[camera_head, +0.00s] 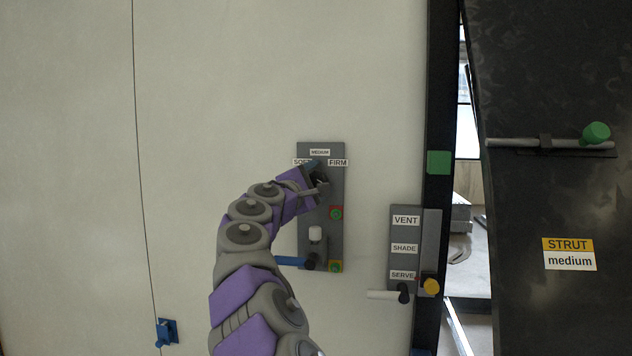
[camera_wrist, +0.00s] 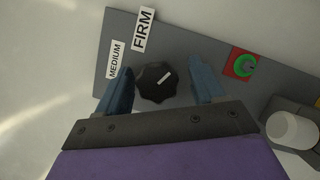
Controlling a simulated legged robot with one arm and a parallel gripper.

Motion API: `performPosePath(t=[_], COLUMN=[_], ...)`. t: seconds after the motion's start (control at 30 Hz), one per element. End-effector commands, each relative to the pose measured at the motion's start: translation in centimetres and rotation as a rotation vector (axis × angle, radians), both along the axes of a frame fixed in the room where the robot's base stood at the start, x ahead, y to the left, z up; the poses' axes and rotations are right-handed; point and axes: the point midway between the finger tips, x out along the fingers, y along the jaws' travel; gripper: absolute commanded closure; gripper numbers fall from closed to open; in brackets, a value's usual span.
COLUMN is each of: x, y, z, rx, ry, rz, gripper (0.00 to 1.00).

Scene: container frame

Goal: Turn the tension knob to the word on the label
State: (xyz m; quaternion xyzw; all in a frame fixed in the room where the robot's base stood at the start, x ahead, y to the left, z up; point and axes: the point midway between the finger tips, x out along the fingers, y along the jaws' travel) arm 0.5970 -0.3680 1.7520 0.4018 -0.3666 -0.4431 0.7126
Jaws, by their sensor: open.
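The black tension knob (camera_wrist: 156,84) sits on the grey panel (camera_wrist: 258,30). Its short white mark points to the upper right in the wrist view. The MEDIUM label (camera_wrist: 115,60) is left of the knob and the FIRM label (camera_wrist: 143,30) above it. In the head view, the SOFT label (camera_head: 301,162) is partly covered. My gripper (camera_wrist: 160,83) is open, its blue fingers on either side of the knob with visible gaps. In the head view my gripper (camera_head: 317,178) covers most of the knob. The STRUT label (camera_head: 568,254) reads "medium".
Below the knob are a green button (camera_head: 336,213), a white knob (camera_head: 315,233) and a blue-handled lever (camera_head: 292,261). A VENT/SHADE/SERVE panel (camera_head: 405,234) with a white handle is to the right. A dark door panel (camera_head: 560,200) with a bar stands far right. The left wall is mostly clear.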

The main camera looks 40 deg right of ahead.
Motion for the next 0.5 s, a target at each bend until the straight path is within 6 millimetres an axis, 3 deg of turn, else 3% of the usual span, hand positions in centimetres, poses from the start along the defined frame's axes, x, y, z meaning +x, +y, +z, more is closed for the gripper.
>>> performPosePath(t=[0.27, 0.5], x=[-0.1, -1.1], y=[0.5, 3.0], z=[-0.1, -0.4], rx=[-0.002, -0.004], ry=[0.002, 0.000], rz=[0.000, 0.001], gripper=[0.32, 0.32])
